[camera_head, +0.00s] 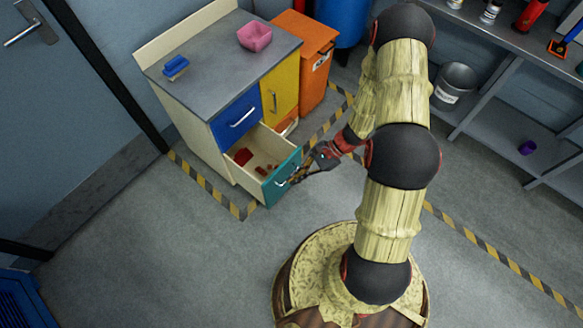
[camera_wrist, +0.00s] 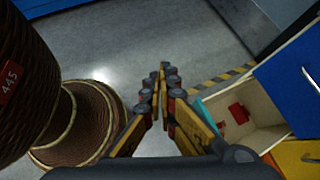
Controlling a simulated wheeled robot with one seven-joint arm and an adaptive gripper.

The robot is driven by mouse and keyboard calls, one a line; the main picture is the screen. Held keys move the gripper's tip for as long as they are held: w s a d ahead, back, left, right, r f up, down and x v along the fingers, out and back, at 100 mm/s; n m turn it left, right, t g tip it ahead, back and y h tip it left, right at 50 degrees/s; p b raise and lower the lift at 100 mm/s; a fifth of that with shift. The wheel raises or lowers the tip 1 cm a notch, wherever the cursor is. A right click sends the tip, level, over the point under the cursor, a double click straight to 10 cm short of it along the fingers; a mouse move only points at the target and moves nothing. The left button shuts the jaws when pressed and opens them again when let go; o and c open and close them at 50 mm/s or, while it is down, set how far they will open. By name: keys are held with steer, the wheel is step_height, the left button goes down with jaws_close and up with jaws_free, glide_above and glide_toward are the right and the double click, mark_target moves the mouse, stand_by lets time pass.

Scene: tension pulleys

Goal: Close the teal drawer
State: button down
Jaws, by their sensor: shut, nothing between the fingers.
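The teal drawer (camera_head: 270,190) is the lower left drawer of a cabinet and stands pulled out. Its front has a pale bar handle, and red and brownish items lie inside. The drawer's open box shows at the right of the wrist view (camera_wrist: 265,138), with a red item in it. My gripper (camera_head: 294,179) is shut and empty, just outside the teal front near the handle. I cannot tell whether it touches the handle. In the wrist view, the fingers (camera_wrist: 162,75) meet left of the drawer box, over the floor.
Above it is a shut blue drawer (camera_head: 236,118); beside it is a yellow door (camera_head: 281,88). The grey top (camera_head: 215,68) holds a pink bowl (camera_head: 255,36) and a blue object (camera_head: 176,67). Floor in front is clear.

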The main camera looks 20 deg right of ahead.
steer(key=w+d+f+m+t+h, duration=0.15)
steer(key=f+m, duration=0.25)
steer(key=f, duration=0.4)
steer(key=w+d+f+m+t+p, duration=0.1)
steer(key=w+f+m+t, duration=0.2)
steer(key=f, duration=0.5)
steer(key=d+f+m+t+h, duration=0.1)
steer(key=d+f+m+t, duration=0.1)
steer(key=f+m, duration=0.4)
steer(key=t+h+b, duration=0.2)
steer(key=h+b, duration=0.1)
steer(key=b, duration=0.1)
glide_toward(285, 167)
steer(key=shift+m, duration=0.4)
steer(key=shift+d+f+x, duration=0.1)
steer(key=shift+d+x, duration=0.05)
steer(key=shift+x, duration=1.15)
steer(key=shift+d+f+x, duration=0.1)
steer(key=shift+x, duration=1.2)
